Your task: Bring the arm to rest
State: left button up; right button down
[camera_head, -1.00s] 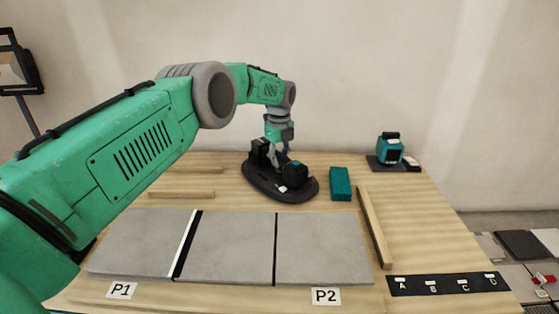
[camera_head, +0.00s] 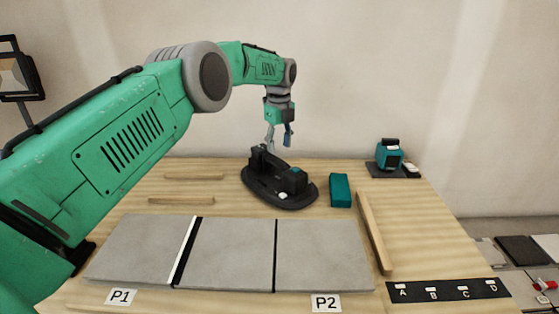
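My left arm comes in from the left and reaches over the wooden table (camera_head: 440,240). My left gripper (camera_head: 279,143) points down above the back of the black oval stand (camera_head: 280,198). Its two fingers are apart, with nothing visible between them. The stand holds dark upright parts and has a small white spot at its front. My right gripper is not in view.
A teal block (camera_head: 340,190), a wooden strip (camera_head: 374,232), a teal device (camera_head: 389,154) and a black lettered strip (camera_head: 448,289) are to the right.

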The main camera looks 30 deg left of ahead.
pick_arm(q)
jog(key=shift+r, duration=2.3)
